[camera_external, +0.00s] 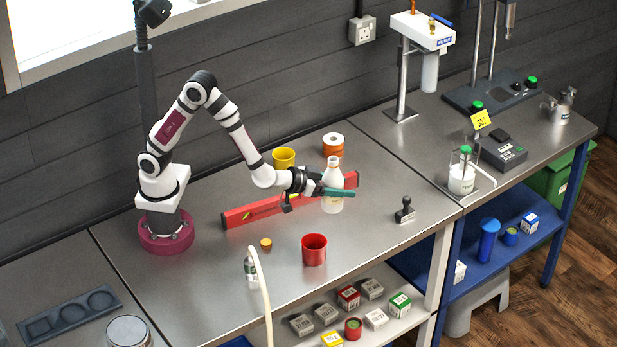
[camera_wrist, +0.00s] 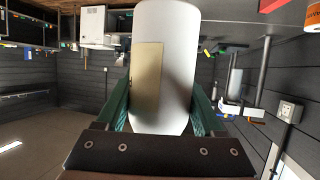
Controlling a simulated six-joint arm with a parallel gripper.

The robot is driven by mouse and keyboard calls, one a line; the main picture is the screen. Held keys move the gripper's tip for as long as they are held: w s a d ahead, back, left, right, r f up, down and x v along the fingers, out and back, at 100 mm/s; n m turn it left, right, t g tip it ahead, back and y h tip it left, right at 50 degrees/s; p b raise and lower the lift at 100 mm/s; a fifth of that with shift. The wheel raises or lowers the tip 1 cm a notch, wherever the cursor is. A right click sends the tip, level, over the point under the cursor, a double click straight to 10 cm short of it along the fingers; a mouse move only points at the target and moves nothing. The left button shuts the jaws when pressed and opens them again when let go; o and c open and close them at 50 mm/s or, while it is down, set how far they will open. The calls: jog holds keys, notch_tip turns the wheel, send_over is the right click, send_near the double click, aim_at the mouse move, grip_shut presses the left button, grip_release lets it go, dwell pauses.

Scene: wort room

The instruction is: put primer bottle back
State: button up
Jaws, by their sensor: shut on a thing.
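A cream-white bottle (camera_external: 332,190) with a narrow neck stands upright between the fingers of my gripper (camera_external: 322,192). I take it to be the primer bottle. In the wrist view the white bottle (camera_wrist: 165,70) fills the middle, with a beige label on its side. The green fingers of my gripper (camera_wrist: 162,112) press on it from both sides.
A red cup (camera_external: 314,250), an orange cap (camera_external: 266,243) and a small bottle (camera_external: 251,269) stand nearer the front. A black stamp (camera_external: 405,211) is right. Bench between is clear.

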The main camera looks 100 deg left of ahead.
notch_tip(320, 180, down, 4)
jog(key=shift+f, duration=0.2)
jog(key=shift+w+a+f, duration=0.5)
jog(key=shift+a+f, duration=1.35)
jog(key=shift+w+a+f, duration=0.45)
jog(key=shift+a+f, duration=1.35)
jog(key=shift+a, duration=0.1)
jog(key=shift+w+a+f, duration=0.5)
jog(key=shift+a+f, duration=1.35)
jog(key=shift+f, duration=0.15)
jog(key=o, duration=1.6)
jog(key=shift+c, duration=0.2)
